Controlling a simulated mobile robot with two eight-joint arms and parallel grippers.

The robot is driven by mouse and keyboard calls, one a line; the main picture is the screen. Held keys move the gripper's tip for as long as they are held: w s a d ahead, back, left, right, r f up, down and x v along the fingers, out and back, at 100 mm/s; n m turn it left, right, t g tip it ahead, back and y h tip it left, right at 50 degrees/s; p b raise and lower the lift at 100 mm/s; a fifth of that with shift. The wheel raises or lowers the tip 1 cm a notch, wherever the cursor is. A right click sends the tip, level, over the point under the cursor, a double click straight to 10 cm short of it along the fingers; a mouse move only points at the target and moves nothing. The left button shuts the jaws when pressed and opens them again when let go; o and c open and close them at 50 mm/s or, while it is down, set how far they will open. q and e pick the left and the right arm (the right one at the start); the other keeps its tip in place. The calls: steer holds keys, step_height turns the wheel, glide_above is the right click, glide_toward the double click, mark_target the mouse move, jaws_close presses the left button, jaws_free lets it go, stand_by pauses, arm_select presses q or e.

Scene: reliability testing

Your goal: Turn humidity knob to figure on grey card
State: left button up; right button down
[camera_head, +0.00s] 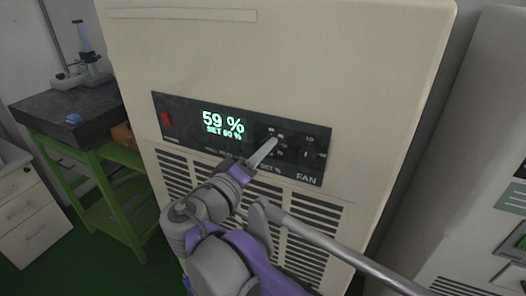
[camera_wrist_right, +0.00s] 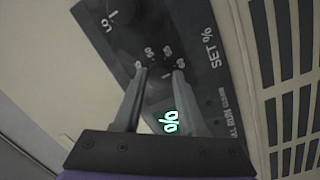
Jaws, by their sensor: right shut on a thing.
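The humidity knob (camera_head: 280,142), marked SET %, is on the black control panel of a tall beige cabinet. My right gripper (camera_head: 272,142) reaches it from below left, shut on the knob and hiding most of it. In the right wrist view, the two fingertips (camera_wrist_right: 160,72) stand on either side of the dark knob, among the dial figures. The green display (camera_head: 223,122) reads 59 % with SET 60 % below. I cannot make out a grey card with a figure. My left gripper is not in view.
The FAN knob (camera_head: 306,152) is just right of the humidity knob, and a red switch (camera_head: 166,118) is at the panel's left end. Vent slots (camera_head: 310,212) lie below. A green-framed bench (camera_head: 85,135) stands at left, another cabinet (camera_head: 480,130) at right.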

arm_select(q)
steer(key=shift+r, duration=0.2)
arm_select(e)
steer(key=shift+r, duration=0.1)
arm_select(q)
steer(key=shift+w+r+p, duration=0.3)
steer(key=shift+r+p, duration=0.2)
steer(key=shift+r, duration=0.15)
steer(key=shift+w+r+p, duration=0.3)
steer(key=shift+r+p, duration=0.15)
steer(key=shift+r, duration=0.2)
arm_select(e)
steer(key=shift+n+t, duration=0.5)
steer(key=shift+n, duration=3.9)
steer(key=shift+c, duration=2.4)
jaws_free()
steer(key=shift+s, duration=0.1)
